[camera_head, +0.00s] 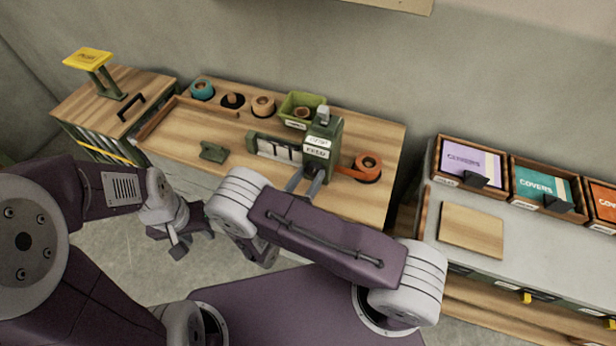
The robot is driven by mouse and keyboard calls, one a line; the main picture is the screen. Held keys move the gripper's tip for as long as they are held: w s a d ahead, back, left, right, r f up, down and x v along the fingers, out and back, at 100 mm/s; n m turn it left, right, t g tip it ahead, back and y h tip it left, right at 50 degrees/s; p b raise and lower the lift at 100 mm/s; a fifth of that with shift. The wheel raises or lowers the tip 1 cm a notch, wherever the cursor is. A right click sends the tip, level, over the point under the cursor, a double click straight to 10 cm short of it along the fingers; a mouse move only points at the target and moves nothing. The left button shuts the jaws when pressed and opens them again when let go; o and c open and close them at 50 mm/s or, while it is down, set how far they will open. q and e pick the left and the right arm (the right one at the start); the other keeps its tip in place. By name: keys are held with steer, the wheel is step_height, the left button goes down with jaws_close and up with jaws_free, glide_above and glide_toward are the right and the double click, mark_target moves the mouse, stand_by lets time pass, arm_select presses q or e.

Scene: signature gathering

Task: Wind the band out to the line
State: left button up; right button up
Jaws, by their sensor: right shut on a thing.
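The orange band (347,172) runs from its roll (369,162) on the right into the green feeder (323,143), labelled FEED. Left of the feeder is a white plate with dark cross lines (275,150); I cannot make out a band end over it. My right gripper (304,181) is at the feeder's lower front, shut on a part there, seemingly its crank; the arm and fingers hide most of it. My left gripper (190,244) hangs in front of the bench, empty, with its fingers apart.
A green block (213,152) lies left of the plate. Several rolls, including a teal one (202,89), and a green bin (299,108) line the bench's back. A yellow-topped stand (90,60) is far left. A side counter (545,240) holds cover trays and a wooden board (471,231).

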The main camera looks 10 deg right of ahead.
steer(key=m, duration=0.3)
steer(key=shift+d+m+y, duration=0.15)
steer(key=shift+m+y, duration=0.15)
steer(key=m+b, duration=0.1)
steer(key=m, duration=0.2)
steer(key=shift+s, duration=0.1)
steer(key=m+b, duration=0.2)
steer(key=m, duration=0.1)
steer(key=shift+d+f+y, duration=0.1)
steer(key=shift+y, duration=0.3)
steer(key=shift+s+m+y+b, duration=0.1)
steer(key=shift+m+y+b, duration=0.2)
steer(key=shift+m+b, duration=0.75)
steer(key=shift+m, duration=0.45)
steer(key=o, duration=1.4)
steer(key=shift+w+d, duration=0.1)
steer(key=shift+w, duration=0.1)
